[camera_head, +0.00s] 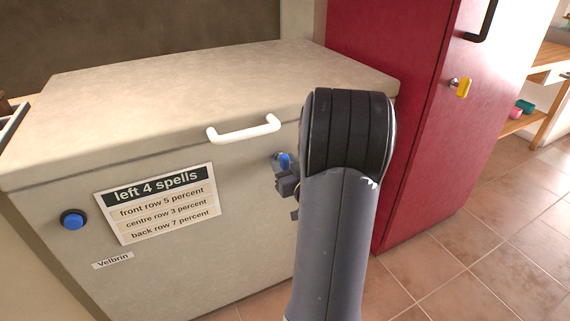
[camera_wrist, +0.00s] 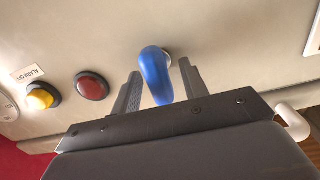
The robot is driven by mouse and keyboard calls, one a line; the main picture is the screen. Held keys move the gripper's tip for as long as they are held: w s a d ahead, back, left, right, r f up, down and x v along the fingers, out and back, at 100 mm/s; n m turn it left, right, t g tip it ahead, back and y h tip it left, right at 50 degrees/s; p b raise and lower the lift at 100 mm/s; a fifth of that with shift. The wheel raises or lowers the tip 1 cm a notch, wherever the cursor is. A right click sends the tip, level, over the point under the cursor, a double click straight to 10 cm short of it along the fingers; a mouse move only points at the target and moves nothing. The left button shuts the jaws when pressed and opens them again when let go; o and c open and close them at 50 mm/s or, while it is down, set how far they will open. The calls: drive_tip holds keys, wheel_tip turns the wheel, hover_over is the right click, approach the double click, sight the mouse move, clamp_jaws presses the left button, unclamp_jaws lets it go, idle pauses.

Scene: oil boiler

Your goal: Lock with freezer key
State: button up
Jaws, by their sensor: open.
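The freezer key has a rounded blue head (camera_head: 284,160) and sits in the beige front of the chest freezer (camera_head: 255,205), below the right end of the white handle. My gripper (camera_head: 288,184) is close to it, partly hidden behind my forearm. In the wrist view the blue key (camera_wrist: 156,78) lies between the two dark fingers of my gripper (camera_wrist: 160,76), one on each side. Gaps show between key and fingers, so the jaws are open and not clamped on it. The lock behind the key is mostly hidden.
A white handle (camera_head: 244,129) sticks out above the key. A red cabinet (camera_head: 410,130) with a yellow key (camera_head: 462,87) stands close on the right. The wrist view shows a red button (camera_wrist: 91,85) and a yellow one (camera_wrist: 42,97) beside the key. Tiled floor (camera_head: 500,250) is free at right.

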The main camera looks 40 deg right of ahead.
drive_tip(key=shift+c, duration=0.3)
clamp_jaws()
idle(0.3)
drive_tip(key=m+p, duration=0.2)
drive_tip(key=m, duration=0.3)
drive_tip(key=shift+d, duration=0.1)
drive_tip(key=m+p, duration=0.2)
drive_tip(key=m, duration=0.2)
drive_tip(key=shift+d, duration=0.1)
drive_tip(key=m+p, duration=0.2)
drive_tip(key=m, duration=0.3)
drive_tip(key=shift+s+f, duration=0.1)
drive_tip(key=shift+d+f+m+p, duration=0.15)
drive_tip(key=shift+m+p, duration=0.7)
drive_tip(key=shift+m, duration=1.05)
